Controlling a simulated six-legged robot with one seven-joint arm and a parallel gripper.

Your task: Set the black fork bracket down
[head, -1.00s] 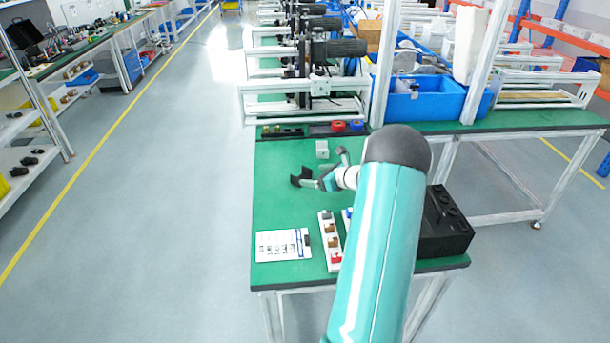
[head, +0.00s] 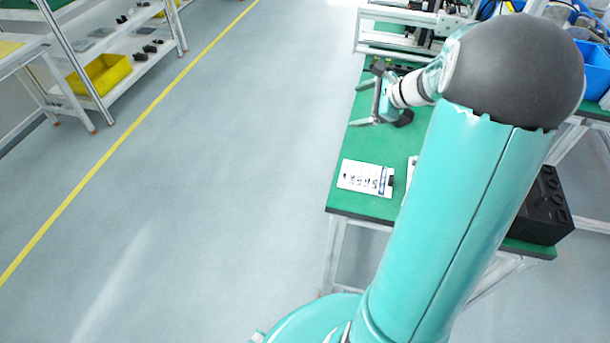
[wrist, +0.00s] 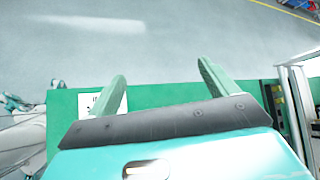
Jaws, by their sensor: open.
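My gripper (head: 362,104) is over the green table (head: 361,140), near its left edge, fingers pointing left in the head view. In the wrist view my gripper (wrist: 162,72) has its two green fingers wide apart, with nothing between them. Small dark shapes show beside the gripper in the head view; I cannot tell whether one is the black fork bracket or part of the gripper. The bracket is not clearly seen in the wrist view. My arm hides much of the table.
A black box (head: 545,205) stands at the right edge. A metal frame (head: 405,20) stands behind.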

